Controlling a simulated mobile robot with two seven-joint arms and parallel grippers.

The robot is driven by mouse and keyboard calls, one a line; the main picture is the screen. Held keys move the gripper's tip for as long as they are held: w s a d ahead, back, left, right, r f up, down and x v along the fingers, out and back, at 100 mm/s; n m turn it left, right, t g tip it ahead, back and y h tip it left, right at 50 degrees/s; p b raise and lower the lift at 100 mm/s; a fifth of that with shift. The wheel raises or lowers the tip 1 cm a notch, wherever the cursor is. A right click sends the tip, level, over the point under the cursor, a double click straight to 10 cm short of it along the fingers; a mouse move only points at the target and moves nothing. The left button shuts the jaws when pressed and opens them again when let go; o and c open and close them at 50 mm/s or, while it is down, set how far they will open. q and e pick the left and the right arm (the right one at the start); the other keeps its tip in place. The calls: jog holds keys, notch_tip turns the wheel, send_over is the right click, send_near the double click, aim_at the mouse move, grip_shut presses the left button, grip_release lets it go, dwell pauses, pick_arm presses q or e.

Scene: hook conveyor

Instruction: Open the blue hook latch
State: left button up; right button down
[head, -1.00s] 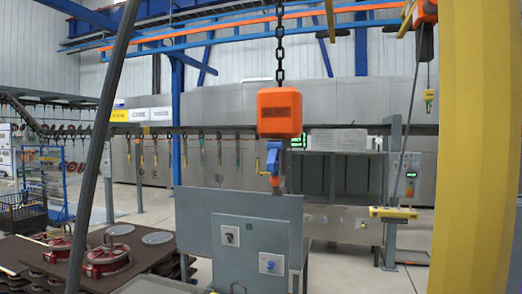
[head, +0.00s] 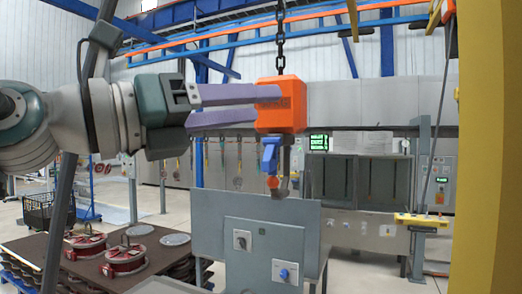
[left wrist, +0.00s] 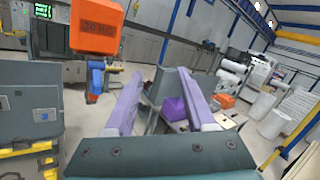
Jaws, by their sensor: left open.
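The blue hook latch (head: 270,155) hangs under the orange hoist block (head: 281,105), above an orange-and-grey hook end. In the left wrist view the blue latch (left wrist: 95,80) and the orange hoist block (left wrist: 95,30) are at the upper left, outside the fingers. My left gripper (head: 264,104) comes in from the left with its two purple fingers apart and empty. In the head view its fingertips overlap the hoist block's left side, above the latch; contact cannot be told. The left fingers also show in the left wrist view (left wrist: 159,73). My right gripper is not in view.
A grey control panel (head: 270,230) stands below the hook. A chain (head: 280,40) holds the hoist from above. A yellow post (head: 490,180) closes off the right side. Red round parts (head: 125,258) lie on a dark pallet at the lower left.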

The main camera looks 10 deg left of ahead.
aim_at(264, 163)
pick_arm(q)
jog(key=w+a+f+m+g+y, duration=0.1)
jog(key=w+a+f+g+y, duration=0.1)
jog(key=w+a+f+y, duration=0.3)
jog(key=shift+y, duration=0.7)
jog(key=b+x, duration=0.1)
jog(key=x, duration=0.4)
jog(key=b+x, duration=0.1)
jog(key=x, duration=0.2)
jog(key=shift+w+a+f+b, duration=0.15)
jog(key=shift+w+a+b, duration=0.15)
jog(key=shift+a+b, duration=0.05)
jog(key=shift+b+x, duration=0.35)
jog(key=shift+x, duration=0.55)
grip_shut()
